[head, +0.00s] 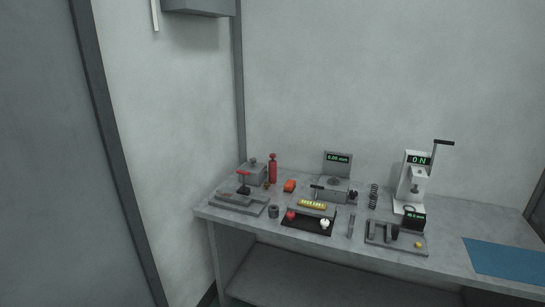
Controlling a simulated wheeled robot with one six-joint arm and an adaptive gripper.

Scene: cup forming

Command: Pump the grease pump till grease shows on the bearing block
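A small device with a red lever (243,173) and a dark base stands at the left end of the bench; it looks like the grease pump, though it is small here. A grey block with a round knob on top (256,170) stands just behind it and may be the bearing block. A small brass-coloured piece (267,184) sits near its front right. I cannot make out any grease on the block at this size. My gripper is not in view.
The grey bench (450,257) also holds a flat grey fixture (238,206), an orange piece (289,186), a black tray (295,224), a gauge reading 0.00 mm (338,159) and a lever press reading 0 N (417,160). A blue mat (505,259) lies clear at right.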

